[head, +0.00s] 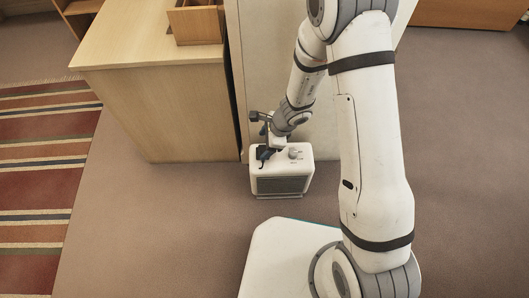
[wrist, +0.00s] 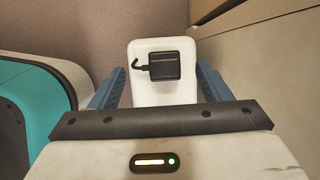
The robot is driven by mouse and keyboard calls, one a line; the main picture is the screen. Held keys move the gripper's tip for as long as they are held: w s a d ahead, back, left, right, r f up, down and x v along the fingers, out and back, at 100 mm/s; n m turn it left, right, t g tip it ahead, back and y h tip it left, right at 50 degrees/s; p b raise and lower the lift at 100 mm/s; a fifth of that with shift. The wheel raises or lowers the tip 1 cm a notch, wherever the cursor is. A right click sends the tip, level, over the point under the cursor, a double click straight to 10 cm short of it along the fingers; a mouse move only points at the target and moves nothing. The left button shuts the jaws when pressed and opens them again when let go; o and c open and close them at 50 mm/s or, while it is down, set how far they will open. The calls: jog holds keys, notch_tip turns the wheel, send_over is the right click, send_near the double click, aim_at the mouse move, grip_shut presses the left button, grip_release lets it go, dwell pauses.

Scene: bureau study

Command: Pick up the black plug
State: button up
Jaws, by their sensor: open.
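The black plug (wrist: 165,66) lies on the white top of a small heater-like box (wrist: 160,96) in the wrist view, with a short bit of black cord bending off its left side. My gripper (wrist: 161,72) is open, with one blue finger on each side of the box top and the plug between them in the picture. The plug looks apart from both fingers. In the head view my gripper (head: 264,150) is at the top left of the white box (head: 281,184). There I cannot tell the plug from the dark gripper parts.
A wooden desk (head: 180,110) stands left of the box, with a wooden organiser (head: 196,22) on top. A pale panel (head: 262,60) rises close behind the box. A striped rug (head: 40,180) lies at left. Brown carpet (head: 175,215) is clear in front.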

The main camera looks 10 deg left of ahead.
aim_at(262, 150)
jog(key=b+x, duration=0.1)
jog(key=x, duration=0.1)
jog(key=d+b+x, duration=0.1)
jog(key=x, duration=0.1)
jog(key=b+x, duration=0.2)
jog(key=x, duration=0.1)
jog(key=shift+w+d+f, duration=0.1)
jog(key=shift+w+f, duration=0.3)
jog(key=shift+r, duration=0.1)
jog(key=c, duration=1.1)
